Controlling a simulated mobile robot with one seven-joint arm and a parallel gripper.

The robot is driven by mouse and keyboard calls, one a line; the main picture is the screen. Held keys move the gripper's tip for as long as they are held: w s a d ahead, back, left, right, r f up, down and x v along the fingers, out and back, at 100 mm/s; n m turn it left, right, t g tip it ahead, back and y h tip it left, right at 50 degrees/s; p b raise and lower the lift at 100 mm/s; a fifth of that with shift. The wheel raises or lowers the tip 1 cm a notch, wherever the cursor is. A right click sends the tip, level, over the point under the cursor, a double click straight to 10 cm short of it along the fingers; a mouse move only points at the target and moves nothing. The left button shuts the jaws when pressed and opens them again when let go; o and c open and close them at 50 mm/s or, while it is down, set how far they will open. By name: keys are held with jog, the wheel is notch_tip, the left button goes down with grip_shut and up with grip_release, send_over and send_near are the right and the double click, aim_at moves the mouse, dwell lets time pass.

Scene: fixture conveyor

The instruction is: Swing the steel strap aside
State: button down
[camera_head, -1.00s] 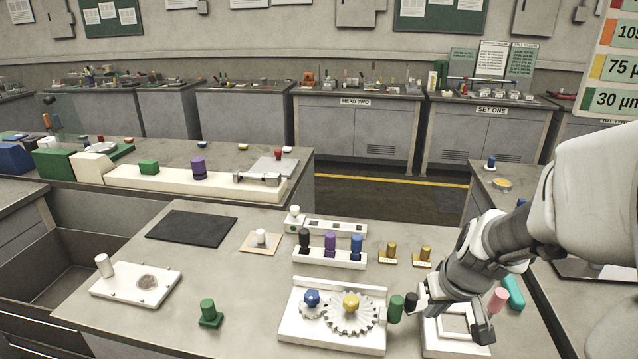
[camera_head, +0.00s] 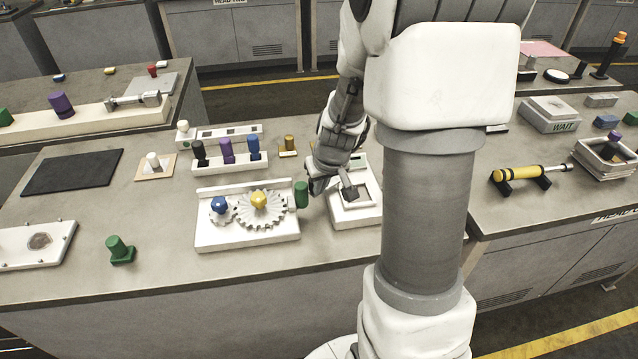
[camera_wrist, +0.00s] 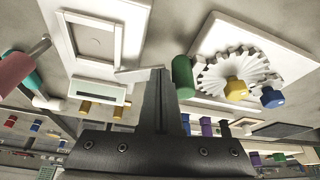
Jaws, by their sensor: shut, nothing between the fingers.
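My gripper (camera_head: 348,189) is low over the white block with a square recess (camera_head: 357,212), beside a green cylinder (camera_head: 302,193). In the wrist view its dark fingers (camera_wrist: 160,78) are together and empty, near a corner of this white block (camera_wrist: 118,32). A narrow pale strip (camera_wrist: 138,73) lies between that corner and the fingers; it may be the steel strap, but I cannot tell, nor whether the fingers touch it. The green cylinder (camera_wrist: 182,76) stands close beside the fingers. My arm hides the block's right side in the head view.
A white gear fixture (camera_head: 248,233) with blue and yellow knobs stands left of the block. A rack of coloured pegs (camera_head: 228,165) is behind it. Pink (camera_wrist: 14,70) and teal (camera_wrist: 28,84) handles show in the wrist view.

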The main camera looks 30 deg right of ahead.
jog(key=shift+w+a+b, duration=0.4)
jog(key=shift+w+a, duration=0.05)
jog(key=shift+w, duration=0.35)
jog(key=shift+s, duration=0.1)
